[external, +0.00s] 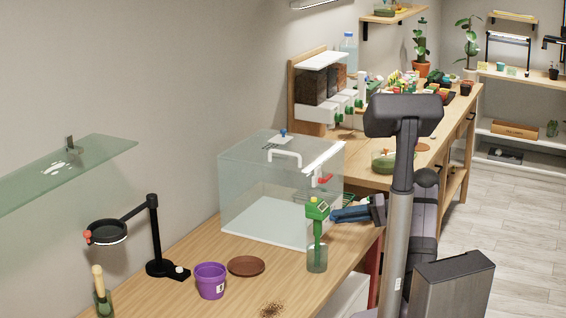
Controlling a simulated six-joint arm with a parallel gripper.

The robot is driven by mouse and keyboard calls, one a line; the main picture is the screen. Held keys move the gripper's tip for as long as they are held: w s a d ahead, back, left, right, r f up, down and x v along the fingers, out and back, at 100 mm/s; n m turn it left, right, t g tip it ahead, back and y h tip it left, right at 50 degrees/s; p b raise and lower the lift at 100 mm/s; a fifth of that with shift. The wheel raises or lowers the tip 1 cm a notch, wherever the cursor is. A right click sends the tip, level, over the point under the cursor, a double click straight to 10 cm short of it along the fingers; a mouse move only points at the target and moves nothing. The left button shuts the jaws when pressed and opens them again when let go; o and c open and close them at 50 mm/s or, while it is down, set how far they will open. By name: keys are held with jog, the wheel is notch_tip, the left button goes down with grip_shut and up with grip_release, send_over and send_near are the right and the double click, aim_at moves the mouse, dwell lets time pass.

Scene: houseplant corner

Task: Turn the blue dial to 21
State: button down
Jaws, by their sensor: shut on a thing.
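A small blue knob (283,132) sits on the lid of the clear box, the only dial-like blue part I can see. It is too small to read any number or mark on it. My gripper (338,214) is low at the box's right side, well below and to the right of this knob. It points left, with its dark blue fingers shut. What they hold is too small to make out.
The clear box (245,195) with a white handle fills the back of the near table. A purple pot (211,281), a brown saucer (246,266) and a black magnifier stand (154,235) are to the left. Spilled soil (272,309) lies in front.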

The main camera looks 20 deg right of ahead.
dwell(0.4)
jog(key=c, duration=1.5)
grip_release()
jog(key=shift+d, duration=0.1)
jog(key=shift+b+v, duration=0.75)
jog(key=shift+v, duration=2.85)
